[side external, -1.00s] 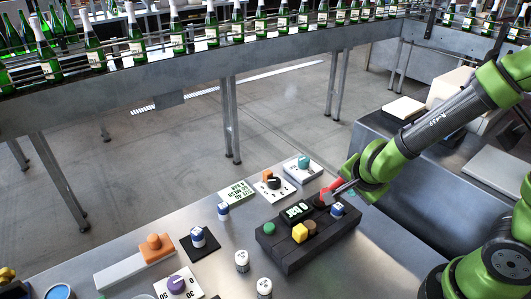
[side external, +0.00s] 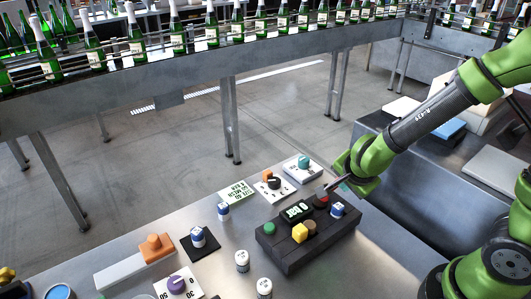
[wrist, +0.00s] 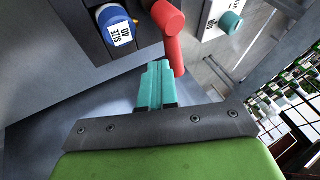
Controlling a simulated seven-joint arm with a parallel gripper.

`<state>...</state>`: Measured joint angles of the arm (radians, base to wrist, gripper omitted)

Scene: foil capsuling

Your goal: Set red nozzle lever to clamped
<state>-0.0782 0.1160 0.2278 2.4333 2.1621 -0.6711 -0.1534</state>
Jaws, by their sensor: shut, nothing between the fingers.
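The red nozzle lever (wrist: 170,38) is a red arm with a rounded end, on the dark control block (side external: 290,258). In the side view its red part (side external: 322,200) shows at the block's back right corner, partly covered by my gripper. In the wrist view my gripper (wrist: 157,68) has its teal fingers together and empty. They sit just beside the lever's free end; I cannot tell whether they touch it. In the side view my gripper (side external: 327,187) is low, at the block's back right corner. I cannot read a clamped mark.
A blue knob labelled SIZE 40 (wrist: 115,22) stands close by the lever. The block also carries a display (side external: 297,211), a yellow knob (side external: 300,232) and a green button (side external: 268,228). Plates with a black dial (side external: 274,184) and a teal knob (side external: 304,161) lie behind.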

